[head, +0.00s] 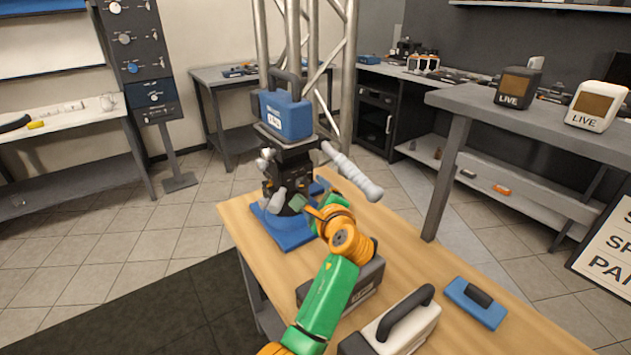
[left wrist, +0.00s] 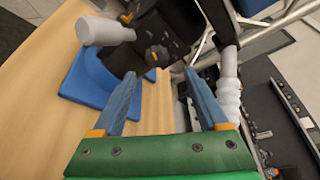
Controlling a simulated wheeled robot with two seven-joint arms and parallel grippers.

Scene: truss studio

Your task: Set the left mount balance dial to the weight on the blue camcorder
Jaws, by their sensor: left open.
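The blue camcorder (head: 287,117) sits on top of a black mount (head: 290,165) with a blue base (head: 288,233) on the wooden table. A white label on the camcorder's side is too small to read. In the left wrist view, a small round knob (left wrist: 157,57) with an orange mark, likely the balance dial, shows on the mount's dark body (left wrist: 178,35). Its setting is unreadable. My left gripper (head: 295,197) is close to the mount's lower part. In the left wrist view my left gripper (left wrist: 163,75) is open and empty, its fingers apart below the knob. My right gripper is out of view.
A grey handle (head: 352,170) sticks out right of the mount. A dark case (head: 362,286), a white handled case (head: 412,322) and a blue block (head: 476,301) stand on the table (head: 400,240). A metal truss (head: 345,60) rises behind.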

